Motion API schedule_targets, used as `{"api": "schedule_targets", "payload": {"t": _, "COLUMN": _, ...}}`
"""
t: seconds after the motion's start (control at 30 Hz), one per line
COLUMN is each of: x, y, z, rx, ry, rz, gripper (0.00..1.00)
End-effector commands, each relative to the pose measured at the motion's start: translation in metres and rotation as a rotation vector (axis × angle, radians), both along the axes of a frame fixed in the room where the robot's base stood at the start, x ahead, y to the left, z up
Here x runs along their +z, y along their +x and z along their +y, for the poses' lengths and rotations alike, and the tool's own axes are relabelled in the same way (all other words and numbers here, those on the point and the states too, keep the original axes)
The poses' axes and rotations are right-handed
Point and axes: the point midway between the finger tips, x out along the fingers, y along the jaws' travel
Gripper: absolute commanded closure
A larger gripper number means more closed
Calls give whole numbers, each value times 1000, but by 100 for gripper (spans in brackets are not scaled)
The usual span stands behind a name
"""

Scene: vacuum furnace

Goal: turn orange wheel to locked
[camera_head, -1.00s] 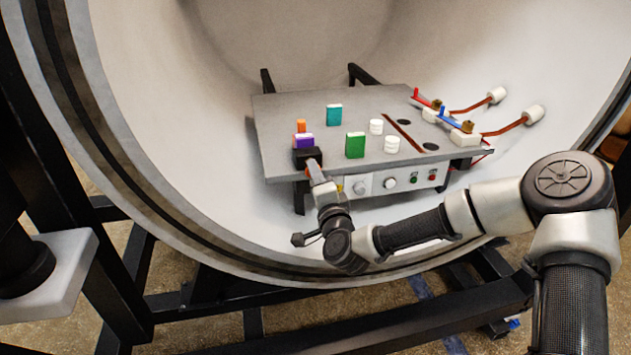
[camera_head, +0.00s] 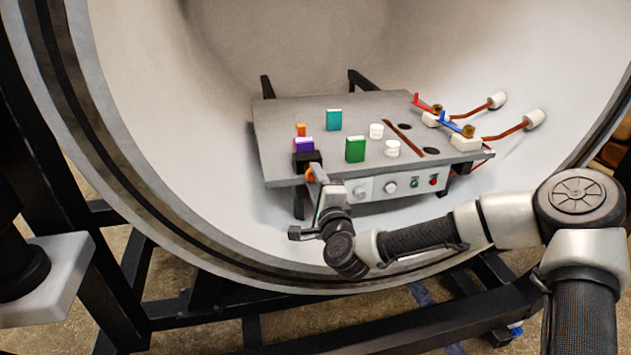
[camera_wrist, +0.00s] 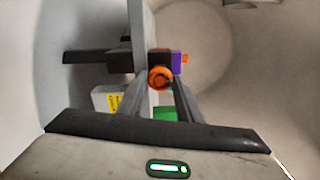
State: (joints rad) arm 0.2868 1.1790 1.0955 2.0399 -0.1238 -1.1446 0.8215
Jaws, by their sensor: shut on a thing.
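The orange wheel (camera_head: 310,174) is on the front edge of the grey table at its left end, below a black block. The fingers (camera_wrist: 161,84) also show in the wrist view, one on each side of the wheel. No marking for the locked position is readable.
The grey table (camera_head: 285,115) stands inside the round chamber. On it are a purple block (camera_head: 303,144), a green block (camera_head: 355,149), a teal block (camera_head: 334,119) and white cylinders (camera_head: 392,148). Red (camera_head: 424,101) and blue (camera_head: 450,122) levers are at the right. Knobs line the front panel (camera_head: 376,186).

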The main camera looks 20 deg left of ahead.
Motion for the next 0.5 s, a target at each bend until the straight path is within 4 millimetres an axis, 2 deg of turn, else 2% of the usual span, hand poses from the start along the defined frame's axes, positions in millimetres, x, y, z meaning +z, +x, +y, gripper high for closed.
{"api": "schedule_targets", "payload": {"t": 0.17, "x": 0, "y": 0, "z": 0, "rx": 0, "ry": 2, "rz": 1, "gripper": 90}}
{"api": "schedule_targets", "payload": {"t": 0.2, "x": 0, "y": 0, "z": 0, "rx": -1, "ry": 2, "rz": 1, "gripper": 64}}
{"api": "schedule_targets", "payload": {"t": 0.3, "x": 0, "y": 0, "z": 0, "rx": 0, "ry": 1, "rz": 1, "gripper": 49}}
{"api": "schedule_targets", "payload": {"t": 0.5, "x": 0, "y": 0, "z": 0, "rx": 0, "ry": 0, "rz": 0, "gripper": 49}}
